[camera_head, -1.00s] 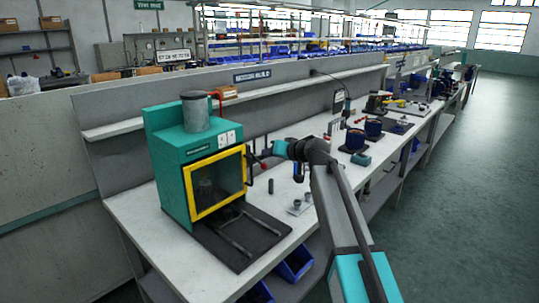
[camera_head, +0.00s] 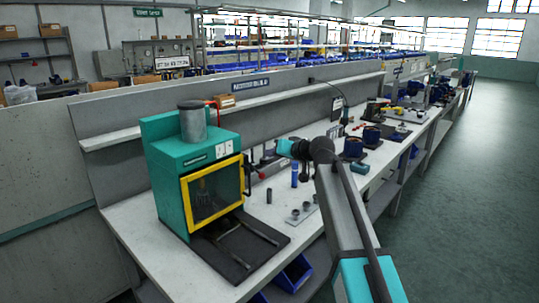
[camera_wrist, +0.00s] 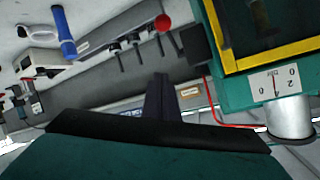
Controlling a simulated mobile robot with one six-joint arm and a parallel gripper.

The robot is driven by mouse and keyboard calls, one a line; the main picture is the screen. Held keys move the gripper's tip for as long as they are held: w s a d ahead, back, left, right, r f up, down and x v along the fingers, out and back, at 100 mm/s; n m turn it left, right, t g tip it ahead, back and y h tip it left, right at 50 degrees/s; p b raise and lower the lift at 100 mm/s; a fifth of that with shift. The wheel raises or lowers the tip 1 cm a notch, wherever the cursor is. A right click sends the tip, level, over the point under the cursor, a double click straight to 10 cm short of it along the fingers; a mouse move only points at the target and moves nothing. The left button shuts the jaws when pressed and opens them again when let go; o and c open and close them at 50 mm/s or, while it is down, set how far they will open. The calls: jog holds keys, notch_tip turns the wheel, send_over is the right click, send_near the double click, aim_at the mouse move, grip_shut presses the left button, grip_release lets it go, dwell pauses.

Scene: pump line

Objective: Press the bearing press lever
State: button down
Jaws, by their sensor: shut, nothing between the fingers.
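The teal press cabinet (camera_head: 190,165) with a yellow-framed window stands on the left of the bench in the head view. A red ball knob (camera_wrist: 163,22) on a dark rod shows at the top of the wrist view, beside the cabinet's black handle (camera_wrist: 196,44). It looks like a lever knob, but I cannot tell for sure which machine it belongs to. My gripper (camera_wrist: 161,80) is shut and empty, its dark fingers pointing toward the knob with a gap visible in the picture. In the head view my gripper is close to the cabinet's right side, and its tips are hard to make out.
A blue cylinder (camera_head: 294,174) stands on the bench near my gripper, and a dark cylinder (camera_head: 269,197) stands left of it. Small metal parts sit on a plate (camera_head: 302,214). A dark base with rails (camera_head: 240,245) lies before the cabinet. A shelf runs behind. The aisle at right is clear.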

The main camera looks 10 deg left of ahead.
jog(key=f+v, duration=0.1)
jog(key=v, duration=0.6)
jog(key=shift+s+d+f, duration=0.15)
jog(key=shift+s+d, duration=0.2)
jog(key=shift+s, duration=0.1)
